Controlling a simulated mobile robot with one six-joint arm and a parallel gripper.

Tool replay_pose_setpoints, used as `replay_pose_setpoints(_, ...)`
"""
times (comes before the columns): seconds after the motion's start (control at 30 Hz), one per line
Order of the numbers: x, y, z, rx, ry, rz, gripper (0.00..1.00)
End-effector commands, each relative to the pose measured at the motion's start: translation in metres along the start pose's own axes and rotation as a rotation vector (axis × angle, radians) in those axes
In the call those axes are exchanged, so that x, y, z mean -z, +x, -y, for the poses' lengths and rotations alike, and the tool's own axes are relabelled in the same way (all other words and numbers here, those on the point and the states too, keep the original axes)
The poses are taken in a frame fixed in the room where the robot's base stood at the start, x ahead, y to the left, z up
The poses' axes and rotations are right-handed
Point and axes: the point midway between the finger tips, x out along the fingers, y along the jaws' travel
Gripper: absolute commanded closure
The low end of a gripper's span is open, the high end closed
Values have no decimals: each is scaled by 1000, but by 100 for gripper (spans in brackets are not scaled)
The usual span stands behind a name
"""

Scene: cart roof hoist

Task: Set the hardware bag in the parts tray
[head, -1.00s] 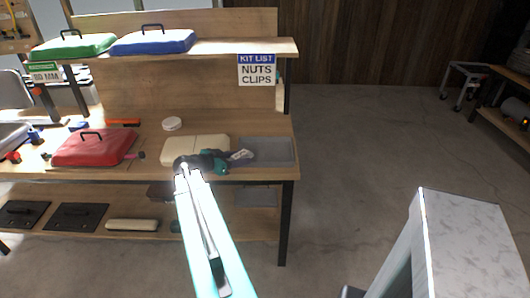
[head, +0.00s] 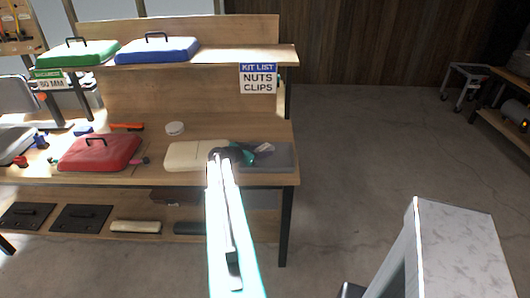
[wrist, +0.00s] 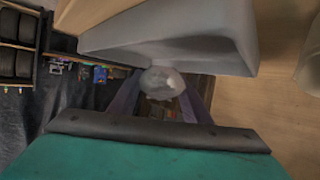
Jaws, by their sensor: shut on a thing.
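The hardware bag is a small pale, translucent pouch (head: 264,148), held at the tip of my gripper (head: 258,153). In the wrist view the bag (wrist: 162,83) sits between my two dark fingers (wrist: 160,98), which are shut on it. The parts tray is a grey open tray (head: 275,162) at the bench's front right corner. In the head view the bag overlaps the tray's back part. In the wrist view the tray's grey wall (wrist: 170,38) is close beyond the bag. Its inside is mostly hidden, and I cannot tell the bag's height over it.
A cream box (head: 190,156) stands left of the tray, with a red lidded case (head: 98,153) farther left. A white round lid (head: 174,128) lies behind. A shelf above carries a kit list sign (head: 258,78). Open floor lies right of the bench.

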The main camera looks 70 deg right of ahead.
Motion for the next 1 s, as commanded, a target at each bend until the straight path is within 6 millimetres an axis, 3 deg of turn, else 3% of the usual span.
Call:
replay_pose_setpoints(0.53,3,9,2,1,-1,-1,81)
replay_pose_setpoints(0.7,7,22,3,-1,-1,0,81)
replay_pose_setpoints(1.0,-20,30,4,1,-2,0,81)
